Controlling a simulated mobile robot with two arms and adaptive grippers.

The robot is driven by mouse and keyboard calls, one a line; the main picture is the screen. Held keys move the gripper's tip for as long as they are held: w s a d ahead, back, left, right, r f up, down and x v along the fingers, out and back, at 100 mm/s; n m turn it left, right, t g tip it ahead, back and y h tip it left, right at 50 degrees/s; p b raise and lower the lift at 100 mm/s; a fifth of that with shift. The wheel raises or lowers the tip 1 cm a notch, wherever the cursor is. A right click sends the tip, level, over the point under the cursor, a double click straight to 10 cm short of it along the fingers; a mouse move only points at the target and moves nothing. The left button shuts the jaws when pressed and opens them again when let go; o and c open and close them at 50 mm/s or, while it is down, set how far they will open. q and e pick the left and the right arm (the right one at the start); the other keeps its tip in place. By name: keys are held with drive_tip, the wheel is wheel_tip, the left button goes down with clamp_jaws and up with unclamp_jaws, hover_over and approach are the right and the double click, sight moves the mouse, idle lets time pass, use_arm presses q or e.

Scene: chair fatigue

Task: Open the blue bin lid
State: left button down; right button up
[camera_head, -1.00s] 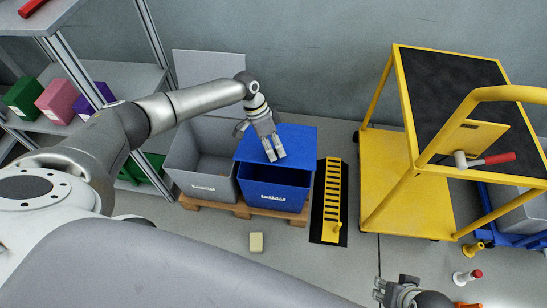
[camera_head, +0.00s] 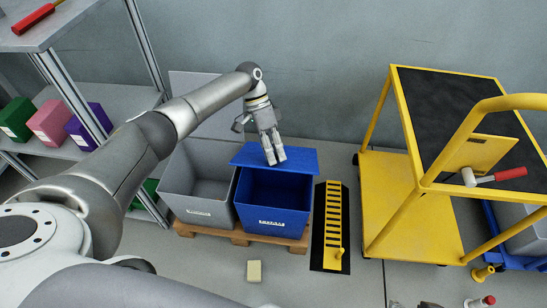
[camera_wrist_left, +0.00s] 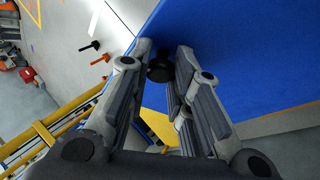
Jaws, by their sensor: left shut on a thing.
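The blue bin (camera_head: 274,207) stands on a wooden pallet. Its blue lid (camera_head: 300,159) is tilted up at the back, and the bin's inside shows in front of it. My left gripper (camera_head: 274,158) reaches down from behind onto the lid. In the left wrist view, its fingers (camera_wrist_left: 160,75) are closed around a dark knob (camera_wrist_left: 160,66) at the lid (camera_wrist_left: 230,50). The fingers partly hide the knob. Only a sliver of my right gripper (camera_head: 412,304) shows at the bottom edge of the head view.
A grey bin (camera_head: 197,185) with its lid up stands left of the blue bin. A yellow ramp-like piece (camera_head: 332,225) lies right of it. A yellow cart (camera_head: 400,200) stands farther right. A shelf (camera_head: 90,100) stands at left. A small pale block (camera_head: 254,271) lies in front.

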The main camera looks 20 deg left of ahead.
drive_tip(key=shift+w+a+r+t, duration=0.15)
drive_tip(key=shift+w+t, duration=0.15)
drive_tip(key=shift+w, duration=0.3)
drive_tip(key=shift+w+a+r+t, duration=0.15)
drive_tip(key=shift+w+t, duration=0.15)
drive_tip(key=shift+w, duration=0.25)
drive_tip(key=shift+a, duration=0.2)
drive_tip(key=c, duration=0.4)
drive_tip(key=w+a+n, duration=0.1)
drive_tip(key=a+n, duration=0.1)
drive_tip(key=w+a+f+n, duration=0.1)
drive_tip(key=a, duration=0.2)
drive_tip(key=w+a+f+n+y, duration=0.1)
drive_tip(key=a+n, duration=0.1)
drive_tip(key=a, duration=0.1)
drive_tip(key=shift+w+f+n, duration=0.1)
drive_tip(key=shift+w+n, duration=0.15)
drive_tip(key=shift+n, duration=0.05)
clamp_jaws()
drive_tip(key=w+a+n+t+y, duration=0.15)
drive_tip(key=a+n+t, duration=0.25)
drive_tip(key=a+n, duration=1.1)
drive_tip(key=w+a+n+t+y, duration=0.1)
drive_tip(key=w+a+n+t, duration=0.2)
drive_tip(key=a+n, duration=1.1)
drive_tip(key=w+a+f+n, duration=0.1)
drive_tip(key=w+n, duration=0.1)
drive_tip(key=w, duration=0.9)
drive_tip(key=shift+a+n, duration=0.25)
drive_tip(key=shift+n, duration=0.05)
